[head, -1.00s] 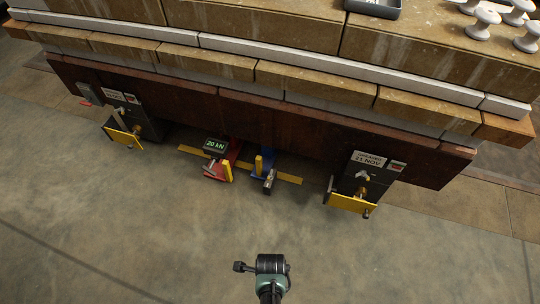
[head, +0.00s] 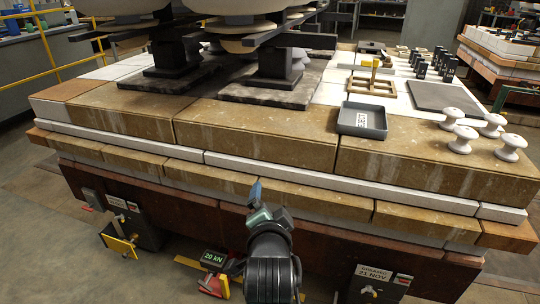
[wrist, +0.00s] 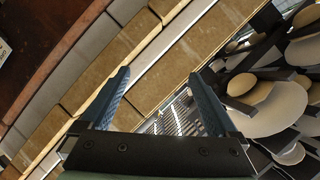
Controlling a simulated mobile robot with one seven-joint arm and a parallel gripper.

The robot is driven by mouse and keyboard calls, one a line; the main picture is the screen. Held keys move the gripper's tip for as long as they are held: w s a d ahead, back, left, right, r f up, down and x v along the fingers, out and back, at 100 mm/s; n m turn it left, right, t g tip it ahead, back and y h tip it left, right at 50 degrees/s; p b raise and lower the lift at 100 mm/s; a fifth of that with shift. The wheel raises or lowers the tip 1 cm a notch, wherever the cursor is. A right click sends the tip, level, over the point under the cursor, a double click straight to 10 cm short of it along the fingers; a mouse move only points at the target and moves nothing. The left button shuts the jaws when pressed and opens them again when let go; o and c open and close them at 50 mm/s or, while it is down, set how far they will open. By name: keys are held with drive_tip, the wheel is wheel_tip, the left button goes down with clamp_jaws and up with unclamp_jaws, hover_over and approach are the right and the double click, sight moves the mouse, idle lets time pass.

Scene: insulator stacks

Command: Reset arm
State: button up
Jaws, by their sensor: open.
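My gripper (head: 258,205) is in the head view, low in the middle, in front of the near side of the stone-topped platform (head: 255,132). In the wrist view my gripper (wrist: 160,98) shows two blue fingers spread apart. It is open, with nothing between the fingers. The platform's layered tan and white edge shows beyond the fingers there. My arm hides part of the platform's dark lower side in the head view.
A grey REJECT tray (head: 362,120) stands on the platform, with several white spools (head: 461,138) to its right. Large insulator stacks on dark pedestals (head: 275,88) stand behind. A 20 kN display (head: 213,258) and yellow-plated fittings (head: 119,243) sit low in front.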

drive_tip(key=s+r+n+t, duration=0.3)
drive_tip(key=r, duration=1)
drive_tip(key=s+r+n+t, duration=0.2)
drive_tip(key=s+r+t, duration=0.15)
drive_tip(key=r, duration=0.95)
drive_tip(key=s+r+n+t, duration=0.6)
drive_tip(key=s+r+t, duration=0.1)
drive_tip(key=s+r, duration=1)
wheel_tip(320, 180, up, 39)
drive_tip(key=w+p, duration=0.1)
drive_tip(key=p, duration=3.7)
drive_tip(key=shift+w, duration=0.4)
drive_tip(key=shift+r, duration=0.1)
